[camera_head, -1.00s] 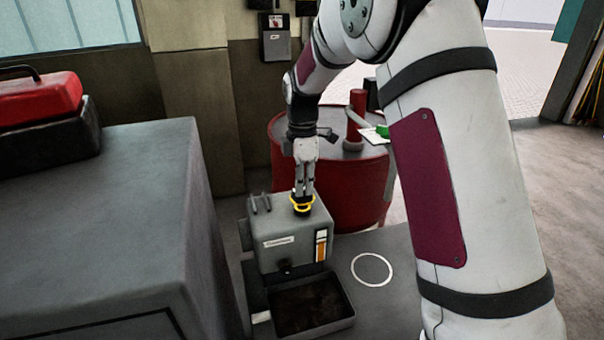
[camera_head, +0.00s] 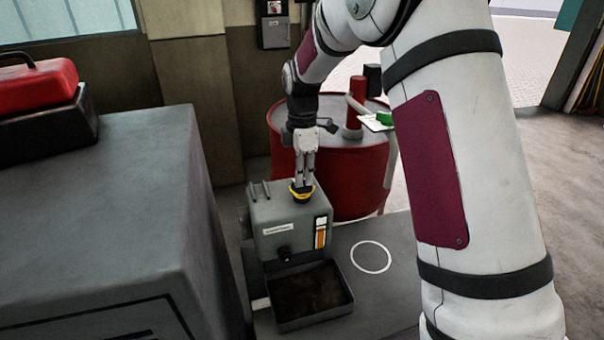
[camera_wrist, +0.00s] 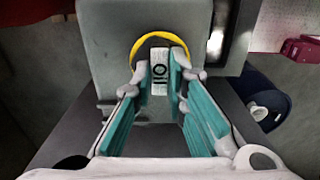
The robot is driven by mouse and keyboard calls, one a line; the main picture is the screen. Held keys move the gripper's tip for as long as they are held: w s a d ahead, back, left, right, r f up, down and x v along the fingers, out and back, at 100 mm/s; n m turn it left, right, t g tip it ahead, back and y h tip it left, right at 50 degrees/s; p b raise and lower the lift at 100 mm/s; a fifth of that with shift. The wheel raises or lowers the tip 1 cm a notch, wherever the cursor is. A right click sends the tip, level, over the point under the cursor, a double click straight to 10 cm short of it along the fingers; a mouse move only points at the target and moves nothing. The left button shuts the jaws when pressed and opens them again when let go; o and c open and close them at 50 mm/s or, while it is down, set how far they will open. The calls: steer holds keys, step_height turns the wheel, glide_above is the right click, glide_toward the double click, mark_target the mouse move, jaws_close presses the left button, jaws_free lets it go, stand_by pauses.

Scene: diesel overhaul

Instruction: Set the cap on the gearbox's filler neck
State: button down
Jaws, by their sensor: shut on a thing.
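The gearbox (camera_head: 287,240) is a grey box with a label and an orange-and-white stripe on its front. My gripper (camera_head: 303,183) points down at its top and is shut on the cap. In the wrist view, a pale tab marked "OIL" on the cap (camera_wrist: 159,78) is between the two teal finger pads (camera_wrist: 161,95). A yellow ring (camera_head: 302,195) is right under my fingertips at the gearbox top; it also shows as an arc in the wrist view (camera_wrist: 165,38). The filler neck is hidden below the cap and fingers, so I cannot tell whether the cap is fully seated.
A dark drip tray (camera_head: 310,298) is in front of the gearbox. A white circle (camera_head: 371,257) marks bare bench to the right. A red drum (camera_head: 348,180) stands behind. A large grey cabinet (camera_head: 110,210) with a red toolbox (camera_head: 38,95) is at left.

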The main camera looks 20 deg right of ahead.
steer(key=shift+f, duration=0.5)
stand_by(0.8)
steer(key=c, duration=1.5)
jaws_free()
step_height(320, 180, up, 12)
